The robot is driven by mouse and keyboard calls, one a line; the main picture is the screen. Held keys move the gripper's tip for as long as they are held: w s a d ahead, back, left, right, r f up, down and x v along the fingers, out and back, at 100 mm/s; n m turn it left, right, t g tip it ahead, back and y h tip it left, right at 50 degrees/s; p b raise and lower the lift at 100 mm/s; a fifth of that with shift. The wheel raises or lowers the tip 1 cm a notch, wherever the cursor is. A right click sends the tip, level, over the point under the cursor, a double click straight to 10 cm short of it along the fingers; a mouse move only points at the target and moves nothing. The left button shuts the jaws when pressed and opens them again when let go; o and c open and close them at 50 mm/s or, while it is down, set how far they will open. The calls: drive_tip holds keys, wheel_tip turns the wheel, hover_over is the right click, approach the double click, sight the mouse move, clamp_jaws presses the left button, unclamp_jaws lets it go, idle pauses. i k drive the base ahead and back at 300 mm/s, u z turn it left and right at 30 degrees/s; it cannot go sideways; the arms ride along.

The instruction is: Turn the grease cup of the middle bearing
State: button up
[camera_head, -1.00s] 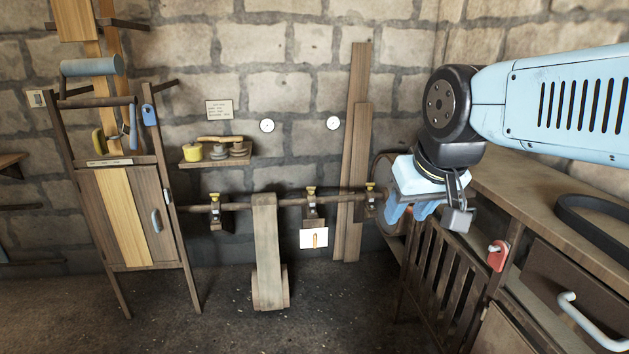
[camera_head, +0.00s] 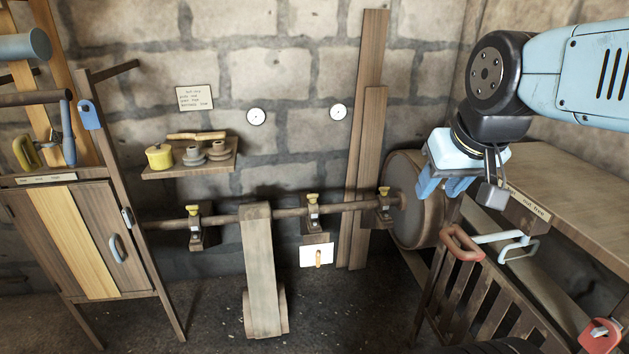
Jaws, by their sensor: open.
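A long horizontal shaft (camera_head: 290,212) runs along the stone wall through three bearings, each topped by a yellow grease cup. The middle bearing (camera_head: 313,219) carries its yellow grease cup (camera_head: 312,197) just right of the broad belt. The left grease cup (camera_head: 193,209) and the right grease cup (camera_head: 384,190) sit on the other bearings. My gripper (camera_head: 452,188) is open and empty, with blue fingers pointing down. In the picture it is well right of the middle cup, in front of the drum at the shaft's right end.
A wide belt (camera_head: 261,270) hangs from the shaft left of the middle bearing. A white plate with an orange lever (camera_head: 318,256) is below that bearing. A slatted gate (camera_head: 480,300) and bench (camera_head: 570,185) stand at right, a cabinet (camera_head: 80,240) at left. Floor between is clear.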

sight(313, 198)
drive_tip(key=u, duration=0.3)
drive_tip(key=i, duration=1.5)
drive_tip(key=u, duration=0.4)
